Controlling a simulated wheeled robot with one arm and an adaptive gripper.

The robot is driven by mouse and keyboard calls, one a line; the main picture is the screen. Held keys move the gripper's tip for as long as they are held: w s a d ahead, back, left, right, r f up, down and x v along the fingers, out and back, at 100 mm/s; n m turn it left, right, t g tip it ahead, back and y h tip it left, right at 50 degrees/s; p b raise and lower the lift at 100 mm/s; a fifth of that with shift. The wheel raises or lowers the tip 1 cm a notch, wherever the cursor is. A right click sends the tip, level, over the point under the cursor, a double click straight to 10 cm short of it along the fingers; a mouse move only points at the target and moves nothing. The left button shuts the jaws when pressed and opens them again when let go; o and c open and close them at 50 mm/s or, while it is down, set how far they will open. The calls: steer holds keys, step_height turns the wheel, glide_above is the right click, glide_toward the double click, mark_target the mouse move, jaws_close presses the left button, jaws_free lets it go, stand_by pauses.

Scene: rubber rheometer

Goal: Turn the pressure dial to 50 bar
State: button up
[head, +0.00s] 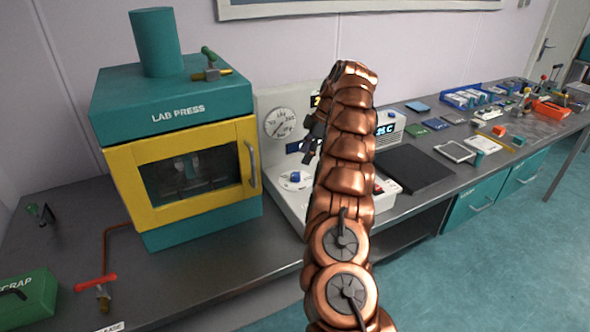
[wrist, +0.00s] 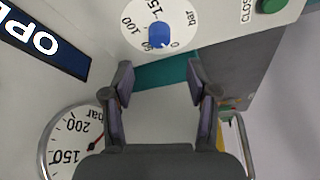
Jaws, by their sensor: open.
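The pressure dial is a white disc (head: 289,184) with a blue knob (head: 295,177), on the front of the pale control panel right of the press. In the wrist view the blue knob (wrist: 160,35) is at the top centre, ringed by 0, 50, 100, 150 and "bar". Its exact setting is too small to read. My gripper (wrist: 160,85) is open and empty, its two fingers apart, with the knob beyond their tips. In the head view my gripper (head: 311,138) is in front of the panel, above the dial, partly hidden by my arm.
A round pressure gauge (head: 286,124) sits above the dial; its red needle shows in the wrist view (wrist: 97,141). The yellow and teal lab press (head: 180,115) stands to the left. A green button (wrist: 272,5) is near the dial. My arm hides part of the panel.

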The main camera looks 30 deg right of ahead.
mark_target(296, 174)
steer(key=shift+x, duration=1.3)
steer(key=shift+p+x, duration=0.7)
steer(key=shift+x, duration=1.9)
steer(key=shift+d, duration=0.1)
steer(key=shift+f, duration=0.1)
jaws_close()
